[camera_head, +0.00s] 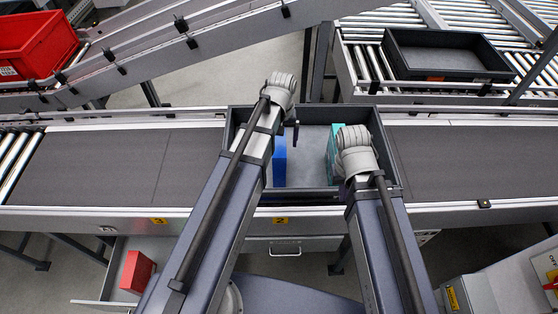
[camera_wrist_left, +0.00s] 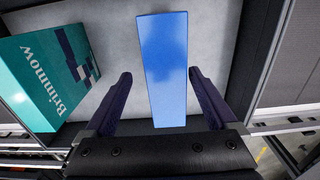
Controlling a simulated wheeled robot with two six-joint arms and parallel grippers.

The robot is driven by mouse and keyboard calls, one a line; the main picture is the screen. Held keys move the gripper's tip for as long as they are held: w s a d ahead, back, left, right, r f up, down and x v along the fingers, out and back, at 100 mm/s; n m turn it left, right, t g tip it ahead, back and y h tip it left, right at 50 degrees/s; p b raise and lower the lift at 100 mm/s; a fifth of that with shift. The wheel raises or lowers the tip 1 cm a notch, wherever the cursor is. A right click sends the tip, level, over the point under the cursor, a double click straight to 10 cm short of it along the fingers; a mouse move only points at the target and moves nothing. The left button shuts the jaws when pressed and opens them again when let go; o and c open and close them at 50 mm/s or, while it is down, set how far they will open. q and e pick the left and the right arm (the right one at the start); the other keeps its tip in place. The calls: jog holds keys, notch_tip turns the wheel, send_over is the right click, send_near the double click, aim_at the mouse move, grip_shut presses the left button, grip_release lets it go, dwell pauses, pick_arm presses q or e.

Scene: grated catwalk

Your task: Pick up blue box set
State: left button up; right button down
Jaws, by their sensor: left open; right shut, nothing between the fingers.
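The blue box (camera_head: 280,158) stands in a grey tray (camera_head: 310,197) on the conveyor, partly hidden by my left arm. In the left wrist view the narrow blue box (camera_wrist_left: 166,70) lies between the fingers of my left gripper (camera_wrist_left: 160,76), with a gap on each side. The left gripper is open; I cannot tell whether its fingertips are level with the box or above it. A teal box marked "Brimmow" (camera_wrist_left: 48,75) stands left of it in that view. In the head view this teal box (camera_head: 331,155) is partly behind my right wrist, which hides the right gripper's fingers.
The dark belt (camera_head: 110,165) is clear on both sides. A red crate (camera_head: 35,45) and an empty black tray (camera_head: 445,58) are on the rear conveyors. A red box (camera_head: 137,272) sits in an open drawer at lower left.

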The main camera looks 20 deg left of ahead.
pick_arm(q)
jog(key=shift+f, duration=0.1)
jog(key=f+b, duration=0.5)
jog(key=shift+s+a+f, duration=0.1)
jog(key=shift+a, duration=0.25)
jog(key=shift+c, duration=0.3)
grip_shut()
dwell(0.4)
